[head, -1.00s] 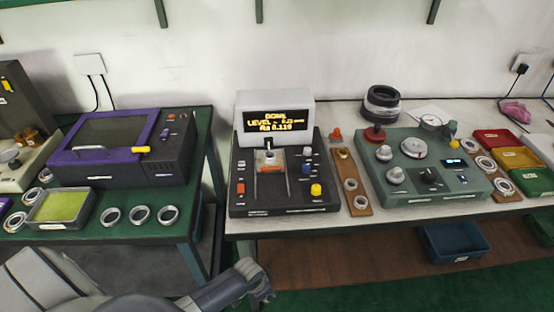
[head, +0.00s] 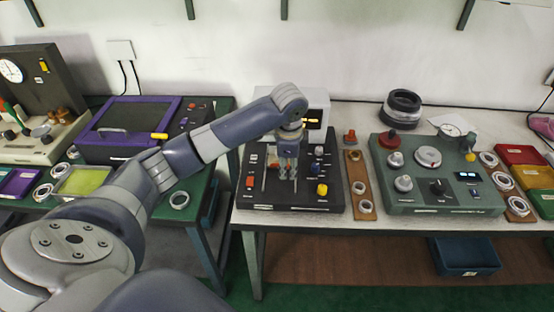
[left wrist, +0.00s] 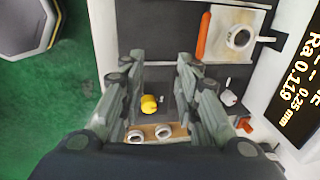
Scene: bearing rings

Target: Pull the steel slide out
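The dark tester (head: 250,200) stands on the white-topped table, its display partly hidden behind my arm. In the left wrist view a pale metal plate, apparently the steel slide (left wrist: 222,16), carries a steel ring (left wrist: 240,39). An orange bar (left wrist: 203,36) runs along the plate's near edge. My left gripper (head: 288,174) points down over the tester and hides the slide in the head view. In the left wrist view its two fingers (left wrist: 161,66) are spread apart, with nothing between them, beside the orange bar. My right gripper is out of view.
Close by are a yellow knob (head: 322,190) and an orange-red switch (head: 250,182) on the tester. A wooden strip (head: 363,208) with rings lies to its right, then a green machine (head: 400,200). A purple-framed machine (head: 125,155) stands on the left table.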

